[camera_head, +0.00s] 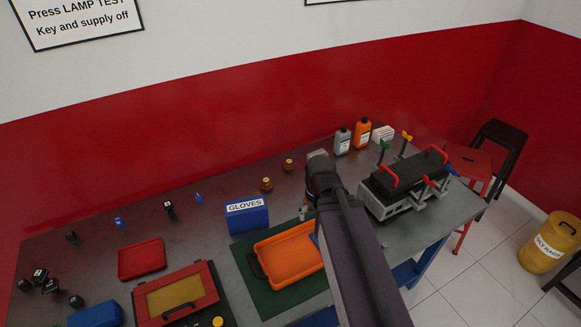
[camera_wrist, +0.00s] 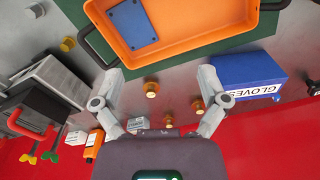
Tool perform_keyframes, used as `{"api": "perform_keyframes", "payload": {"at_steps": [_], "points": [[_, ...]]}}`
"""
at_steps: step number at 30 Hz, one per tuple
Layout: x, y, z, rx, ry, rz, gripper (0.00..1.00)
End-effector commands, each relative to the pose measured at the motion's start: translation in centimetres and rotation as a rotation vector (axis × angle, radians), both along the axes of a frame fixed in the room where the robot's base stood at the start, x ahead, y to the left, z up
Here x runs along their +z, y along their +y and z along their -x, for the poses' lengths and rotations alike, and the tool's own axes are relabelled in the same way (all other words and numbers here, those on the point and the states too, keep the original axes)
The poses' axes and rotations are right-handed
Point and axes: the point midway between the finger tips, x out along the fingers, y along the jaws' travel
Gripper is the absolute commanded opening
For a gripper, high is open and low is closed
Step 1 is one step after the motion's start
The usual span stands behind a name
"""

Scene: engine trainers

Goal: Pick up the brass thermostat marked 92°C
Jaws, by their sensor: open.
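Two small brass thermostats stand on the grey bench near the red wall in the head view, one (camera_head: 267,184) nearer and one (camera_head: 289,165) farther back. The wrist view shows a brass piece (camera_wrist: 151,89) between my fingers in the picture and another (camera_wrist: 198,106) by the right finger. No 92°C marking is readable on any. My gripper (camera_wrist: 160,76) is open and empty above the bench; its height over the brass pieces is unclear. My arm hides part of the bench.
An orange tray (camera_head: 258,252) on a green mat and a blue GLOVES box (camera_head: 247,216) are close by. Bottles (camera_head: 362,133) and a grey-black engine unit with red handles (camera_head: 408,175) stand to the right. A red tray (camera_head: 142,259) lies left. Bare bench surrounds the thermostats.

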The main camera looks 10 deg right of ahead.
Motion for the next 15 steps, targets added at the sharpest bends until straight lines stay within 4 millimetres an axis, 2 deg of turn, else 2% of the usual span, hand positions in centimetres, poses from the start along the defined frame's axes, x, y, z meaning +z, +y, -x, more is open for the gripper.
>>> {"api": "perform_keyframes", "payload": {"at_steps": [8,15], "points": [[-3.4,1.2,-3.9,-0.224,-0.076,-0.101,1.0],[-7.2,2.0,-10.0,-0.614,-0.163,-0.302,1.0]]}}
